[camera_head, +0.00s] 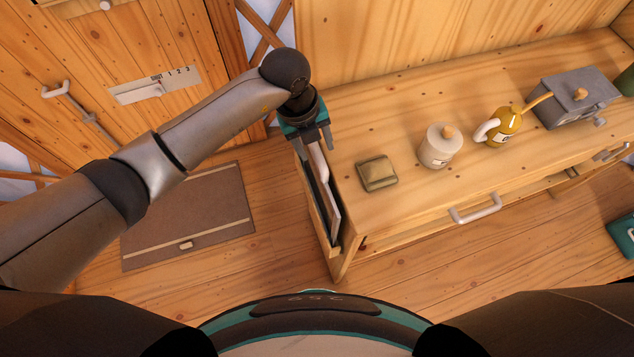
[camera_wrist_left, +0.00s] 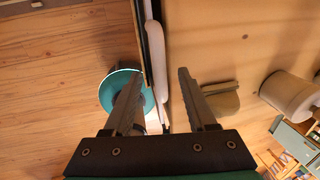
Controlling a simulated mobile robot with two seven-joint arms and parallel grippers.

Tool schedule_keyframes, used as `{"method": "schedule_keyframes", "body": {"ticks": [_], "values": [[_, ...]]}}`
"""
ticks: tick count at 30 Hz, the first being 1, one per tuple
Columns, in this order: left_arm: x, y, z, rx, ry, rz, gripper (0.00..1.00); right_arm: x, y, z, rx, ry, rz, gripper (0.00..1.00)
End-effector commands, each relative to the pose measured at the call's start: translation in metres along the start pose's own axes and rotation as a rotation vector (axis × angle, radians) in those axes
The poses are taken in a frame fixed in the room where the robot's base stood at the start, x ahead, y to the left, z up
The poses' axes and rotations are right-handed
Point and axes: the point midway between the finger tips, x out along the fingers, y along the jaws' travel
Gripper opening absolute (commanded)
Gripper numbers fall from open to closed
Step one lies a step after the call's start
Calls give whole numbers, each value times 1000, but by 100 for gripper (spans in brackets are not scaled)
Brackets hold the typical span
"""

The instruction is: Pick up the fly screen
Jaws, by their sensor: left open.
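What looks like the fly screen (camera_head: 333,211) is a thin, pale-edged, dark panel standing on edge at the left end of the wooden cabinet. A rounded white piece (camera_wrist_left: 153,62) runs along its upper edge in the left wrist view. My left gripper (camera_head: 315,143) is open and points down over the far end of this panel. In the left wrist view the two fingers (camera_wrist_left: 157,82) stand on either side of the white piece, with a gap on each side. The gripper hides part of the panel's far end. My right gripper is not in view.
The cabinet top (camera_head: 390,110) holds an olive block (camera_head: 377,173), a white lidded jar (camera_head: 440,147), a yellow pot (camera_head: 498,129) and a grey box (camera_head: 575,100). A brown mat (camera_head: 190,225) lies on the floor at left, before a wooden door (camera_head: 130,50).

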Motion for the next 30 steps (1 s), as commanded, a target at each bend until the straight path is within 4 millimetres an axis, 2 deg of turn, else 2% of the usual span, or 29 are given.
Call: {"method": "schedule_keyframes", "body": {"ticks": [2,8,24,30], "values": [[6,0,0,0,0,1,57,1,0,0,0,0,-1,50],[6,0,0,1,-1,0,57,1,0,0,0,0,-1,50],[5,0,0,0,-1,0,0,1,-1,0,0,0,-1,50],[5,0,0,0,-1,0,0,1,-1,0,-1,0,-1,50]]}}
